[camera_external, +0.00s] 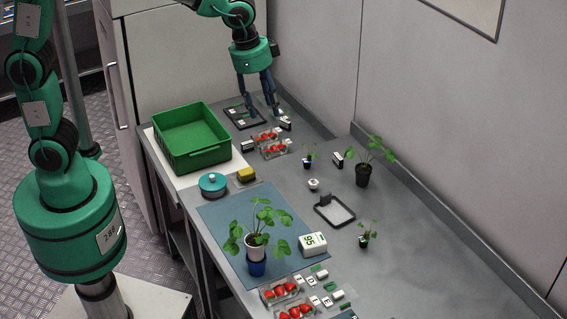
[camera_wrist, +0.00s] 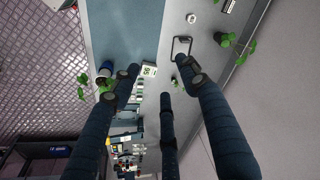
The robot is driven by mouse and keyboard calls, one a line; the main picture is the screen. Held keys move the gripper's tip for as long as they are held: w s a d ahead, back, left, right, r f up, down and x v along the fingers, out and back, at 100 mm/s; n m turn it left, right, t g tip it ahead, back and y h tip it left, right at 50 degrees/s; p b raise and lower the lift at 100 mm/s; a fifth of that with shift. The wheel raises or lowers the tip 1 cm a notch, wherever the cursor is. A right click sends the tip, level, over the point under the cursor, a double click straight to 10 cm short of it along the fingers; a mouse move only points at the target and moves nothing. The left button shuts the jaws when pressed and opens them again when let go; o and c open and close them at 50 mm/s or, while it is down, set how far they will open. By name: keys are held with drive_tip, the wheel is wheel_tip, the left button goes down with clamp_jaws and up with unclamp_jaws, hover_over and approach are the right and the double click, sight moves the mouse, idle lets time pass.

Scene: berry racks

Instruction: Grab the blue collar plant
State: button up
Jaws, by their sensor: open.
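A leafy plant in a white pot (camera_external: 255,251) with a blue collar (camera_external: 257,268) around its lower part stands upright on the blue-grey mat, near the front of the table. In the wrist view, what looks like the same blue collar (camera_wrist: 104,73) shows at left, partly covered by leaves and close beside a finger in the picture. My gripper (camera_external: 264,113) is at the far end of the table, well away from this plant, pointing down. Its dark blue fingers are spread and empty; they also show in the wrist view (camera_wrist: 158,82).
A green crate (camera_external: 190,158) stands at the left edge. Berry punnets (camera_external: 276,151) lie near my gripper, and more (camera_external: 282,292) lie in front. A white box (camera_external: 311,244) is right of the plant. A black-potted plant (camera_external: 363,176) stands near the wall.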

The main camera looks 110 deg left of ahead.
drive_tip(key=w+a+f+g+p, duration=0.1)
drive_tip(key=w+a+f, duration=0.2)
drive_tip(key=a+f, duration=0.3)
drive_tip(key=w+a+f, duration=0.3)
drive_tip(key=a+f, duration=0.1)
drive_tip(key=a, duration=0.4)
drive_tip(key=n+g+p, duration=0.1)
hover_over(309, 154)
wheel_tip(309, 154, down, 12)
drive_tip(key=shift+a+f+h, duration=0.2)
drive_tip(key=shift+h, duration=0.2)
drive_tip(key=shift+f+b, duration=0.3)
drive_tip(key=shift+f, duration=3.95)
drive_tip(key=shift+d+f, duration=0.15)
drive_tip(key=shift+f, duration=1.2)
drive_tip(key=shift+d+f, duration=0.15)
drive_tip(key=shift+f, duration=1.15)
